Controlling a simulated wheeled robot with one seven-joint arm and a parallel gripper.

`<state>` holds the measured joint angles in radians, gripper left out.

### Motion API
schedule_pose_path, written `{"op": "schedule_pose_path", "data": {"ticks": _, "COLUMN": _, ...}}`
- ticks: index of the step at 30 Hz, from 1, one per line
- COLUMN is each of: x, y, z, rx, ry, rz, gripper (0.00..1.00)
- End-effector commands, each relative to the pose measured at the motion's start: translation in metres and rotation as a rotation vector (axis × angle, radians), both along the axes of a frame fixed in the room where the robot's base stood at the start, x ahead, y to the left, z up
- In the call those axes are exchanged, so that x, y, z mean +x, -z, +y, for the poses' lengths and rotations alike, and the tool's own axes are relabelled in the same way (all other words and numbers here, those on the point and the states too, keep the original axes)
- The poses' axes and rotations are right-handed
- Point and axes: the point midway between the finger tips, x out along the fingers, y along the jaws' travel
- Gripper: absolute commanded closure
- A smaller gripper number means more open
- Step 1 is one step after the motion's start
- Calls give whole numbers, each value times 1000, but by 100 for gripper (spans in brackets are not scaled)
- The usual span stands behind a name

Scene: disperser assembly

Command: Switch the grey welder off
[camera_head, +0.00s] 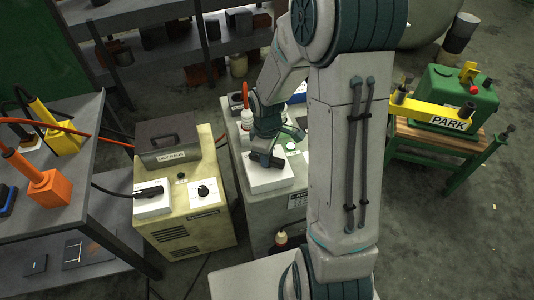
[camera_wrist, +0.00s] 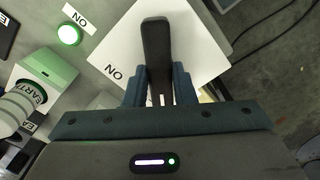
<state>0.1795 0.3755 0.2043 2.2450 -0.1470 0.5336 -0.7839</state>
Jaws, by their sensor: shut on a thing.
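The grey welder (camera_head: 262,213) stands at the middle, partly hidden behind my arm. A white switch plate (camera_head: 268,183) on its top carries a black lever (camera_wrist: 157,45). An "ON" label (camera_wrist: 114,72) shows beside the lever in the wrist view. A round green lamp (camera_wrist: 69,34) near another "ON" label glows. My gripper (camera_wrist: 158,80) is shut on the lever, with one blue finger on each side of it. In the head view my gripper (camera_head: 262,155) is down at the plate, and the fingertips are hard to make out.
A yellowish welder (camera_head: 190,235) with its own black lever (camera_head: 149,192) and dial stands just left. A grey table (camera_head: 90,210) with orange and yellow tools is further left. A green "PARK" stand (camera_head: 440,150) is at right. In the wrist view a green "EARTH" block (camera_wrist: 48,68) sits left.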

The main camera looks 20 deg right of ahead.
Motion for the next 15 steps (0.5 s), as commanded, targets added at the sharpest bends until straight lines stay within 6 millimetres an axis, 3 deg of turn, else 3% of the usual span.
{"op": "schedule_pose_path", "data": {"ticks": 15, "x": 1, "y": -3, "z": 0, "rx": 2, "ry": -453, "rz": -1, "gripper": 99}}
